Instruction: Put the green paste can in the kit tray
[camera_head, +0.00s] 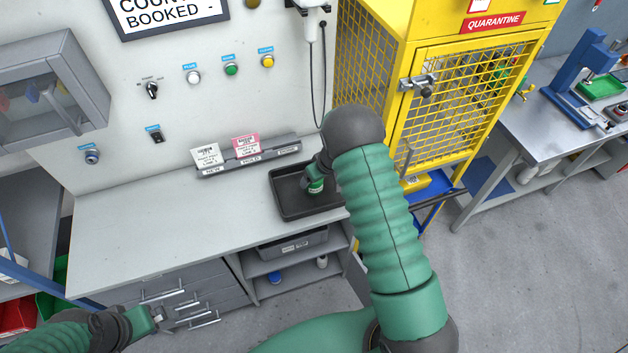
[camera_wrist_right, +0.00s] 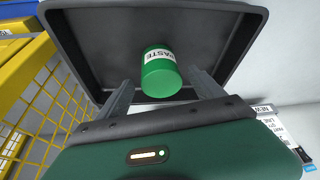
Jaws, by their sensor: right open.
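The green paste can (camera_head: 316,186) has a white label band and stands in the black kit tray (camera_head: 287,204) on the bench. In the right wrist view the can (camera_wrist_right: 161,76) is in front of the tray floor (camera_wrist_right: 100,42), with a finger to each side. My right gripper (camera_wrist_right: 160,84) is open around the can; its fingers look apart from it. In the head view my right arm and hand hide part of the can and the tray's right side. My left gripper (camera_head: 157,314) is low at the left, away from the tray; its finger gap is unclear.
A label rack (camera_head: 248,160) with cards stands behind the tray. The yellow quarantine cage (camera_head: 440,110) is close on the right. The bench top (camera_head: 150,225) left of the tray is clear. A grey bin (camera_head: 293,245) sits on the shelf below.

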